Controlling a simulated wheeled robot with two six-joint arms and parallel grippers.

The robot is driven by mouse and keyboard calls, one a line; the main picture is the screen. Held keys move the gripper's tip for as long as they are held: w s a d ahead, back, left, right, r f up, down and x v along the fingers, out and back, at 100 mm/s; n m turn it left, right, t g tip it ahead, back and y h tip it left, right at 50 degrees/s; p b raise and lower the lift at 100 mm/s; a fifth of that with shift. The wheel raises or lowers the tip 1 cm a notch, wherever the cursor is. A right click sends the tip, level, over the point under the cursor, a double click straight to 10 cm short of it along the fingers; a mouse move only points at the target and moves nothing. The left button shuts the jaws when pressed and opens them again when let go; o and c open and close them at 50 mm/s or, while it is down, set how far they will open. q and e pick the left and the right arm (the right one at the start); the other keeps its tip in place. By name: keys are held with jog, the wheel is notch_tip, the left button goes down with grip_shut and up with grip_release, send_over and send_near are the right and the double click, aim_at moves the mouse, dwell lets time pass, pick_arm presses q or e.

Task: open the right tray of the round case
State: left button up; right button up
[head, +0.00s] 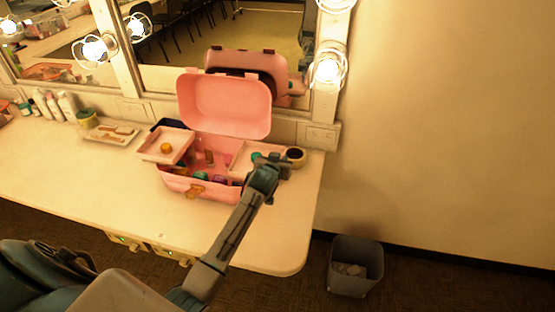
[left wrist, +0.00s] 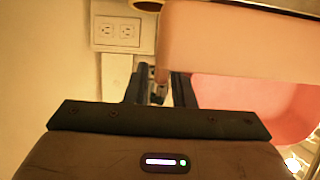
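The pink round-cornered case (head: 180,182) stands on the counter with its lid (head: 222,104) up. Its left tray (head: 160,153) is out to the left and holds a small orange jar. The pale right tray (head: 240,160) lies at the case's right side, partly hidden by my left gripper; how far out it sits I cannot tell. My left gripper (head: 274,160) is at this tray's right end. My right gripper is out of view.
A dark-topped cup (head: 295,156) stands close to the right of my left gripper. A flat tray (head: 112,133) and several bottles (head: 52,104) are at the back left. The mirror is behind the case. The counter's front is clear. A grey bin (head: 355,266) stands on the floor.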

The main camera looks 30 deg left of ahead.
pick_arm(q)
jog(key=shift+o, duration=0.6)
jog(key=shift+s, duration=0.2)
jog(key=b+v, duration=0.2)
jog(key=v, duration=0.8)
jog(key=shift+s+b, duration=0.2)
jog(key=shift+b, duration=0.1)
